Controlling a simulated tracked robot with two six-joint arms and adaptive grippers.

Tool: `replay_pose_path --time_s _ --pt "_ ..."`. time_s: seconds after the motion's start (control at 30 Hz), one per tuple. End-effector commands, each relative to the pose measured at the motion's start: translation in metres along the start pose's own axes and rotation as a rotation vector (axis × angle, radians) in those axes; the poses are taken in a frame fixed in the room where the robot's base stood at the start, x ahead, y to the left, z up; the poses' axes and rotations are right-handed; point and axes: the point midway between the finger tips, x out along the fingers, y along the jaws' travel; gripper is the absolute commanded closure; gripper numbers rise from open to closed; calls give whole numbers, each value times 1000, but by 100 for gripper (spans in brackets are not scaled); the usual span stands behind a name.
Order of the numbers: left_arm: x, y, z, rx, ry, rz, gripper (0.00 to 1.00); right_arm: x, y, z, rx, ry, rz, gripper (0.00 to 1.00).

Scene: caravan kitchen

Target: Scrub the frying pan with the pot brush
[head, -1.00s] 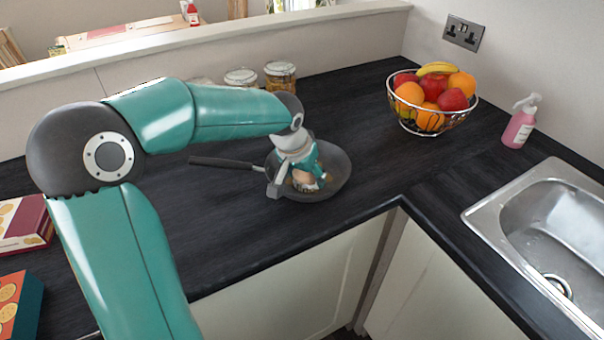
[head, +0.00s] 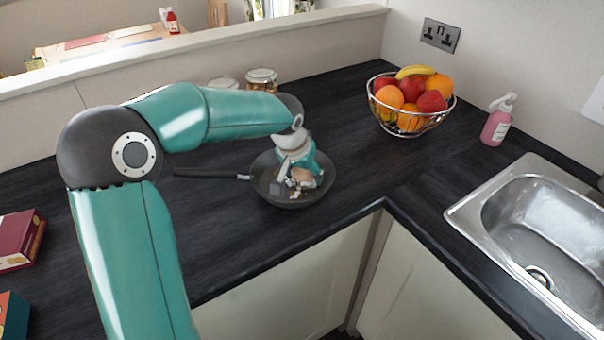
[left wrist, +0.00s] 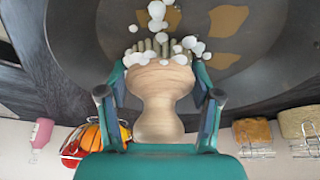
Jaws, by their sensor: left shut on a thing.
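The dark frying pan (head: 264,174) lies on the black worktop with its handle pointing left. My left gripper (head: 297,172) is over the pan, shut on the pot brush (head: 302,180). In the left wrist view the brush's pale wooden body (left wrist: 160,95) sits between the two fingers of my left gripper (left wrist: 160,88). Its bristles point into the pan (left wrist: 85,40), with white suds around them. Brown stains show on the pan floor beyond the bristles. Whether the bristle tips touch the pan is hard to tell. My right gripper is in neither view.
A wire fruit bowl (head: 412,120) and a pink soap bottle (head: 496,125) stand to the right, near the steel sink (head: 545,225). Two jars (head: 261,80) stand behind the arm. A red box (head: 18,240) lies at the left. The worktop between pan and sink is clear.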

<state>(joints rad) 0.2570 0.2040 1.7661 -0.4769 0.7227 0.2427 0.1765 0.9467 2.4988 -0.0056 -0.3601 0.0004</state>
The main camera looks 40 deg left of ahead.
Motion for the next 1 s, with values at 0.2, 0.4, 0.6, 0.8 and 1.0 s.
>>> replay_pose_path --time_s 0.2,0.4,0.6,0.8,1.0 --pt "1 -8 -3 -1 -4 -1 77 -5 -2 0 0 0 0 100" --pt "3 -20 -9 -2 -5 -1 77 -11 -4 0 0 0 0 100" --pt "4 -26 -11 0 -3 0 77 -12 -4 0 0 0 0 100" --pt "3 -33 -7 -1 -2 0 77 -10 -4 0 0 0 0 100" --pt "0 -44 0 -1 -1 -1 77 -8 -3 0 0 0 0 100"
